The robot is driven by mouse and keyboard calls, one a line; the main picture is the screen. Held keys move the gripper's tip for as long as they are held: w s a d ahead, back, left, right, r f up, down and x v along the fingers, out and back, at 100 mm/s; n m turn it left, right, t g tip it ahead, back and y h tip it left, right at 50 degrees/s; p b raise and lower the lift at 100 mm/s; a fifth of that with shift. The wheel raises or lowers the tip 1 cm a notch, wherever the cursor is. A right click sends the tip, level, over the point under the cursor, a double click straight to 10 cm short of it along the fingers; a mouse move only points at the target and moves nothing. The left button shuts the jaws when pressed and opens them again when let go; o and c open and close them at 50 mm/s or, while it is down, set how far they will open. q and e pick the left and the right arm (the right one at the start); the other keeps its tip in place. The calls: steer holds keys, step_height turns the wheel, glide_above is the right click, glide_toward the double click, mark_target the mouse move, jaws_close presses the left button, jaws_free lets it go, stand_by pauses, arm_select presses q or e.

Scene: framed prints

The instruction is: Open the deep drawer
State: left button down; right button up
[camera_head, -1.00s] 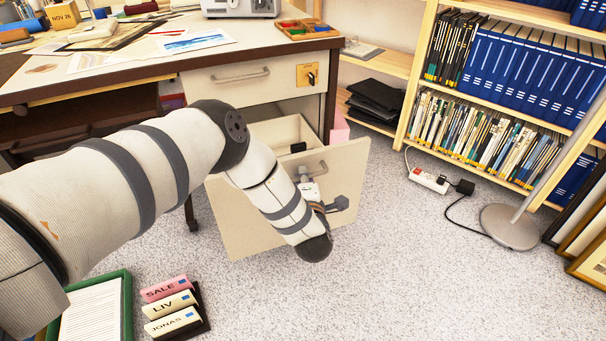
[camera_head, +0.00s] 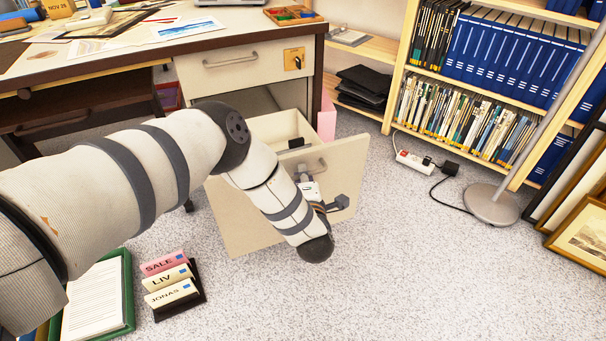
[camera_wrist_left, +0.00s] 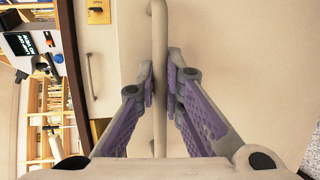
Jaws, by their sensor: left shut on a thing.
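The deep drawer stands pulled out below the upper drawer of the desk. Its pale front panel (camera_head: 245,215) faces the open floor, and part of its inside (camera_head: 280,127) shows behind it. The drawer's bar handle (camera_wrist_left: 158,110) runs between the fingers in the left wrist view. My left gripper (camera_head: 305,173) is shut on this handle, and my left arm covers part of the drawer front. The gripper also shows in the left wrist view (camera_wrist_left: 161,85), with one finger on each side of the bar. My right gripper is not in view.
A power strip (camera_head: 415,161) and lamp base (camera_head: 491,204) stand at right. Carpet in front is clear.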

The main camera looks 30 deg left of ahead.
arm_select(q)
steer(key=c, duration=2)
jaws_free()
steer(key=shift+o, duration=0.2)
steer(key=v, duration=1.2)
steer(key=shift+r, duration=0.1)
